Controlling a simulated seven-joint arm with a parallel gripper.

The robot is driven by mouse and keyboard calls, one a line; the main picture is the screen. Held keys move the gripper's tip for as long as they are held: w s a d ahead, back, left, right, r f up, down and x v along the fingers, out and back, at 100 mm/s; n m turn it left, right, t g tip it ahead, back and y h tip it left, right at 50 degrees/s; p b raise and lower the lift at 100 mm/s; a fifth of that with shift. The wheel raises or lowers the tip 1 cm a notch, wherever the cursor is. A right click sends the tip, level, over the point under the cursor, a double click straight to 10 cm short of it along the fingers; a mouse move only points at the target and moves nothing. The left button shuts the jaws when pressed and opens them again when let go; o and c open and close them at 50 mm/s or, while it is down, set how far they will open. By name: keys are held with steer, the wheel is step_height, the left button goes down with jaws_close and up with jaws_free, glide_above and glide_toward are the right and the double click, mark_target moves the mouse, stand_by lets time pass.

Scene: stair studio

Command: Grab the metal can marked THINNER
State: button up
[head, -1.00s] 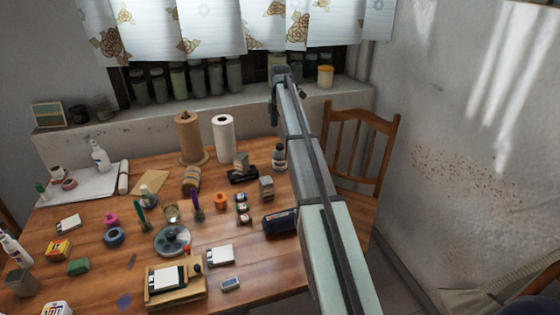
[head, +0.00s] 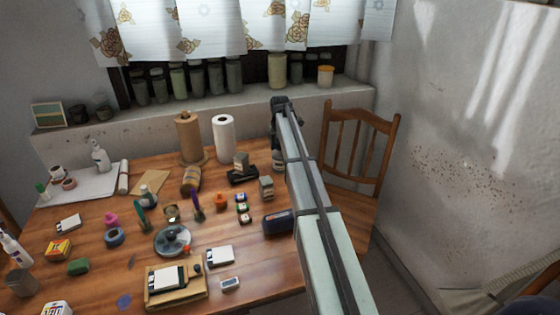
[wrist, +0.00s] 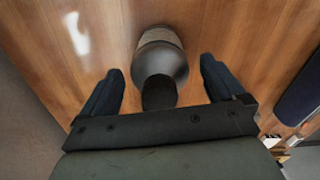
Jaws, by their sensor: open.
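A grey metal can with a conical shoulder, a dark cap and a tan label band (wrist: 160,52) stands upright on the table in the wrist view. In the head view the can (head: 277,161) is at the table's back right edge, partly hidden by my arm. I cannot read THINNER on it. My gripper (wrist: 161,72) is open and empty, one finger on each side of the can's cap and shoulder, with gaps on both sides. In the head view my gripper (head: 278,128) is just above the can.
A paper towel roll (head: 224,138) stands to the can's left. A black stand with a grey block (head: 243,172) and a small grey tin (head: 266,187) are nearby in front. A dark blue case (head: 279,222) lies nearer. A wooden chair (head: 355,150) is to the right.

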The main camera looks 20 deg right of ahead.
steer(key=shift+f, duration=0.1)
steer(key=shift+c, duration=0.2)
steer(key=c, duration=1.3)
